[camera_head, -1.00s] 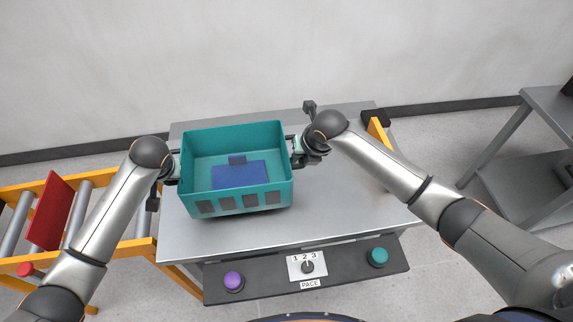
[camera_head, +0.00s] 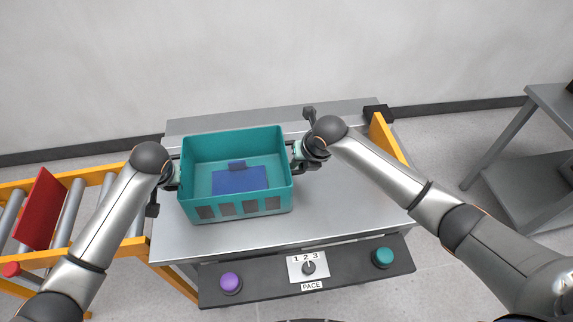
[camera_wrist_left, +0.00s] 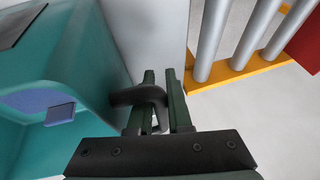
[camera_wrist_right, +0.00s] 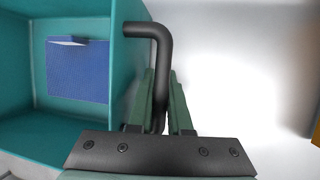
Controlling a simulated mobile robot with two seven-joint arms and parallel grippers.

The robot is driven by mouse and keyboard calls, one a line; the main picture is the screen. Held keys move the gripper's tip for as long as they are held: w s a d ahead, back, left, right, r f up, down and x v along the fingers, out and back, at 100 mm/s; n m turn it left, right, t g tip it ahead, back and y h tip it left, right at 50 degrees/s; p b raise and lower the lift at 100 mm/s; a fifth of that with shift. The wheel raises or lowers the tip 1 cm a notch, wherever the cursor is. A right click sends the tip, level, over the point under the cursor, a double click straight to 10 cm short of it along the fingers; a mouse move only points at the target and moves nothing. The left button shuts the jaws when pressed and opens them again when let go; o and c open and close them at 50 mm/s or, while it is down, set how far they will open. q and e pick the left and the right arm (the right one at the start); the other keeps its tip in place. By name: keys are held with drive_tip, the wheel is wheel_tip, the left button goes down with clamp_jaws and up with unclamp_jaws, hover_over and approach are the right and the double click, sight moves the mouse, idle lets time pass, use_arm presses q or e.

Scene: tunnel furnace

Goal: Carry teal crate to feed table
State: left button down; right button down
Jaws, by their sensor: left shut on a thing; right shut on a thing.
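The teal crate (camera_head: 235,207) is upright over the grey metal table (camera_head: 330,215), between my two grippers. A blue block with a small raised tab (camera_head: 240,180) lies inside it. My left gripper (camera_head: 174,173) is at the crate's left end, shut on a dark handle (camera_wrist_left: 140,96) in the left wrist view. My right gripper (camera_head: 297,155) is at the right end, shut on the other dark handle (camera_wrist_right: 160,50) in the right wrist view. Whether the crate's bottom touches the tabletop cannot be told.
A control panel on the table's front has a purple button (camera_head: 231,282), a pace dial (camera_head: 308,267) and a teal button (camera_head: 384,257). A roller conveyor with a red plate (camera_head: 42,208) is at left. A grey shelf (camera_head: 525,150) stands at right. Tabletop right of the crate is clear.

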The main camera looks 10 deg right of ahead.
use_arm(q)
drive_tip(key=shift+a+f, duration=0.15)
drive_tip(key=shift+f, duration=0.2)
use_arm(e)
drive_tip(key=shift+d+f, duration=0.1)
drive_tip(key=shift+f, duration=0.3)
use_arm(q)
drive_tip(key=c, duration=1.2)
unclamp_jaws()
drive_tip(key=shift+r, duration=0.15)
use_arm(e)
drive_tip(key=c, duration=1.2)
unclamp_jaws()
drive_tip(key=shift+r, duration=0.15)
use_arm(q)
drive_tip(key=o, duration=0.4)
drive_tip(key=shift+c, duration=0.2)
use_arm(e)
drive_tip(key=o, duration=0.4)
drive_tip(key=shift+c, duration=0.2)
use_arm(q)
drive_tip(key=shift+d+r, duration=0.1)
drive_tip(key=shift+d, duration=0.1)
